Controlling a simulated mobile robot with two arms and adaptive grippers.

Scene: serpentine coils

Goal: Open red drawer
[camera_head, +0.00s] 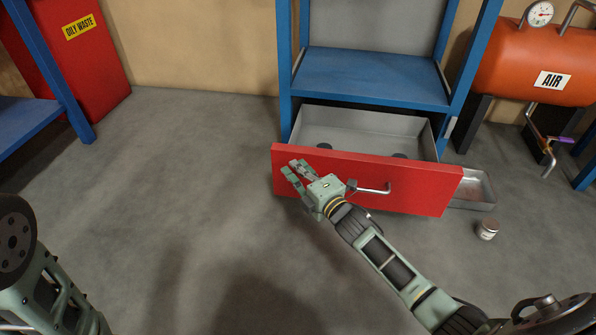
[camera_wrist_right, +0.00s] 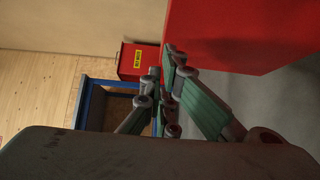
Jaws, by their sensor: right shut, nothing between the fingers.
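The red drawer (camera_head: 330,178) under the blue shelf unit is pulled out, its grey inside showing behind the red front. A silver bar handle (camera_head: 374,190) is on its front. My right gripper (camera_head: 296,171) is shut and empty, in front of the left part of the drawer front, left of the handle and apart from it. In the right wrist view my right gripper's fingers (camera_wrist_right: 168,75) come together beside a large red surface (camera_wrist_right: 240,35), which looks like the drawer front. My left arm shows at the lower left, but its gripper is out of view.
Dark round things (camera_head: 324,146) lie in the drawer. A grey tray (camera_head: 474,190) and a small jar (camera_head: 487,230) sit on the floor at right. An orange air tank (camera_head: 500,75) stands right, a red oily waste cabinet (camera_head: 90,60) left. The floor left of the drawer is clear.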

